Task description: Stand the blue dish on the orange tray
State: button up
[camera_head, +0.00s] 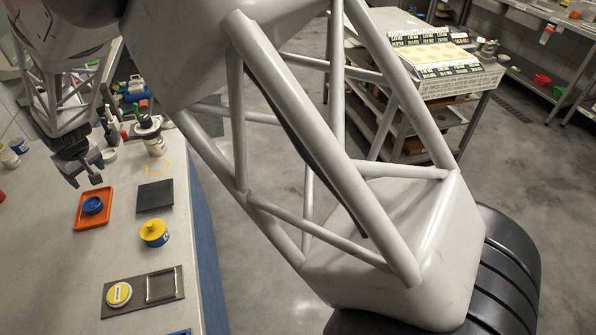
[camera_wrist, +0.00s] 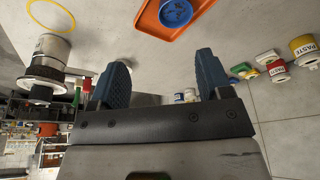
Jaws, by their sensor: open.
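The blue dish (camera_head: 93,205) stands on the orange tray (camera_head: 83,222) on the left part of the counter in the head view. In the wrist view the dish (camera_wrist: 176,12) sits on the tray (camera_wrist: 146,22) at the top edge, partly cut off. My gripper (camera_head: 86,179) is above the counter, just behind the tray and apart from the dish. In the wrist view its two blue fingertips (camera_wrist: 160,75) are spread wide with nothing between them.
A black square mat (camera_head: 155,196), a yellow-lidded blue container (camera_head: 154,233) and a dark board (camera_head: 118,311) with a yellow-rimmed disc lie nearby. A metal soup warmer (camera_head: 150,136) stands behind, near a yellow ring (camera_head: 158,168) on the counter. Several jars (camera_wrist: 304,50) show at right in the wrist view.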

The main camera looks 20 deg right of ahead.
jog(key=s+d+r+m, duration=0.1)
jog(key=s+d+r, duration=0.3)
jog(key=d, duration=0.7)
jog(key=s+d+r+m+h, duration=0.1)
jog(key=s+d+r+m, duration=0.1)
jog(key=d+r, duration=0.6)
jog(key=s+d+r+m, duration=0.1)
jog(key=s+d+r, duration=0.25)
jog(key=d, duration=0.95)
jog(key=s+d+m, duration=0.2)
jog(key=s+d, duration=0.8)
jog(key=s, duration=0.3)
jog(key=s+d+r+m+h, duration=0.1)
jog(key=s+d+m, duration=0.1)
jog(key=s+d, duration=0.9)
jog(key=shift+s+d+m+h, duration=0.3)
jog(key=shift+s+m, duration=0.1)
jog(key=shift+s, duration=0.75)
